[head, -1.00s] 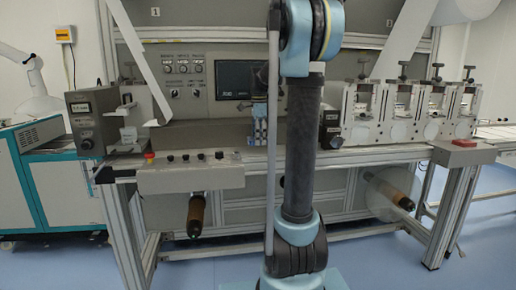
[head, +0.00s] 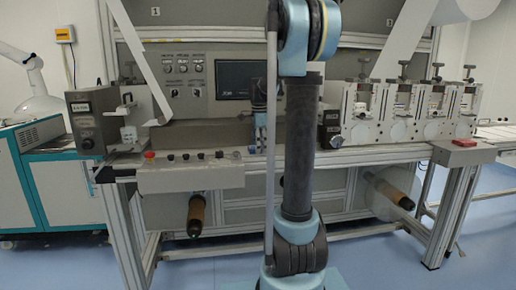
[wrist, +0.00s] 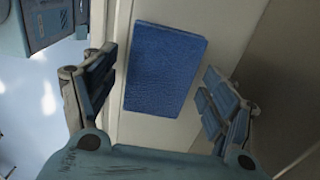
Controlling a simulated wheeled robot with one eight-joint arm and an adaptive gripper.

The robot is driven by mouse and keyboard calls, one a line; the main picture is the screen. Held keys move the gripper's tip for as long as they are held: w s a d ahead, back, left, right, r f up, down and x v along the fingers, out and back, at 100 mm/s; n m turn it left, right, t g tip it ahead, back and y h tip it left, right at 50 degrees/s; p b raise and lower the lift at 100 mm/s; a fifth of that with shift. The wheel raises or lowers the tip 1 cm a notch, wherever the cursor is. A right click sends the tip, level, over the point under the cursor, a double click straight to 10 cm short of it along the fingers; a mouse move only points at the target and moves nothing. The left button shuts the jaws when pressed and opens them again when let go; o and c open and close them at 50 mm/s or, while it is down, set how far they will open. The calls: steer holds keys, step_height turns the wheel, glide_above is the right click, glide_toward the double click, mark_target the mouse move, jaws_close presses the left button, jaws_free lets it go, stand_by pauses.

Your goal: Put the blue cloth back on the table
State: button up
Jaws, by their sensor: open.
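The blue cloth (wrist: 165,70) is a flat, textured blue rectangle in the wrist view. It lies slightly tilted on a pale, narrow surface (wrist: 228,25). My gripper (wrist: 158,63) is open, with one finger to the left of the cloth and one to the right. Nothing is held between the fingers, and the height of the gripper above the cloth is hard to judge. In the head view my gripper (head: 260,117) is small, in front of the machine's panel and partly behind my arm. I cannot make out the cloth there.
The machine's control ledge (head: 190,178) has several knobs and a red button. A dark screen (head: 233,80) is behind my gripper. Several clamp units (head: 400,108) stand on the right. A grey wall (wrist: 285,85) rises beside the right finger. Open floor (head: 60,262) is at left.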

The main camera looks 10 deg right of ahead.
step_height(320, 180, up, 12)
steer(key=s+f+n+t, duration=0.1)
steer(key=s+f+n, duration=0.4)
steer(key=s, duration=0.5)
steer(key=s+f+n, duration=0.5)
steer(key=s+f, duration=0.1)
steer(key=s, duration=0.5)
steer(key=s+f+n+t, duration=0.1)
steer(key=s+f+n, duration=0.7)
steer(key=s+f, duration=0.5)
step_height(320, 180, down, 4)
steer(key=shift+s+a+r, duration=0.15)
steer(key=shift+s, duration=0.25)
steer(key=shift+w+f, duration=0.2)
steer(key=shift+w, duration=0.25)
